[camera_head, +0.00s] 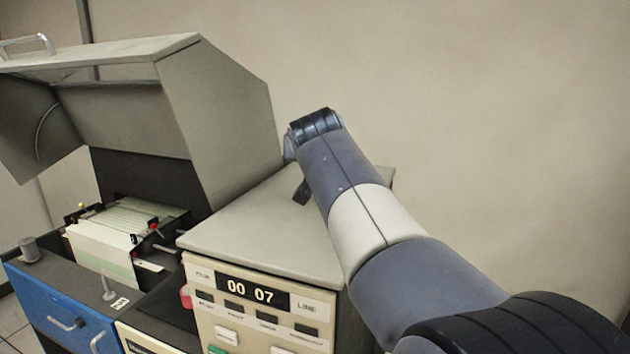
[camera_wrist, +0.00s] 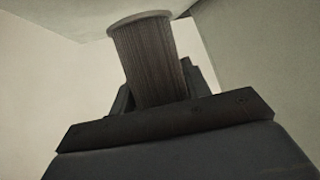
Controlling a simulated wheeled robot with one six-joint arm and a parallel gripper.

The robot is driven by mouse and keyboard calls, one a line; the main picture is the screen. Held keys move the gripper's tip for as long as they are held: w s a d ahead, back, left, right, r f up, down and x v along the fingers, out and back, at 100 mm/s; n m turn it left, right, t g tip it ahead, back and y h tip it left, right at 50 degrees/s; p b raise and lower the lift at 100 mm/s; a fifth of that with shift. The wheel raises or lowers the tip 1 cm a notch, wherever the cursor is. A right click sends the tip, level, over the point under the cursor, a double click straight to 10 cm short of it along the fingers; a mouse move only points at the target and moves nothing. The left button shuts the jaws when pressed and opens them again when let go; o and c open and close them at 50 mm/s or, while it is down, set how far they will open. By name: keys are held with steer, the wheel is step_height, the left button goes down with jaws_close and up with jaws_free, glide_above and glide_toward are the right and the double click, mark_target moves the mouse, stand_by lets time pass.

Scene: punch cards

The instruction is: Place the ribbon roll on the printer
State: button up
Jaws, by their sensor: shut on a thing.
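The ribbon roll (camera_wrist: 150,62) shows in the wrist view as a dark brown, finely ridged cylinder with a pale round flange at its upper end. My gripper (camera_wrist: 158,98) is shut on it, with dark fingers on either side of its lower part. In the head view only a small dark part of my gripper (camera_head: 302,192) shows beside my forearm, over the flat grey top. The roll is hidden there. The printer (camera_head: 215,125) is a large beige-grey machine at left with its hood raised. Striped paper (camera_head: 105,250) lies inside it.
The flat grey top (camera_head: 265,235) right of the open bay looks clear. Its front panel (camera_head: 255,300) reads 00 07. A blue front (camera_head: 60,310) with handles and a small grey cylinder (camera_head: 29,249) stands lower left. A plain wall (camera_head: 450,90) is behind.

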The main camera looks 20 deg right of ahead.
steer(key=shift+f, duration=2.85)
steer(key=shift+f, duration=0.1)
steer(key=o, duration=1.2)
steer(key=shift+c, duration=0.2)
steer(key=shift+s+a, duration=0.15)
steer(key=shift+s, duration=0.1)
steer(key=b+v, duration=0.3)
steer(key=v, duration=0.8)
steer(key=shift+s+r+b, duration=0.2)
steer(key=shift+b, duration=0.1)
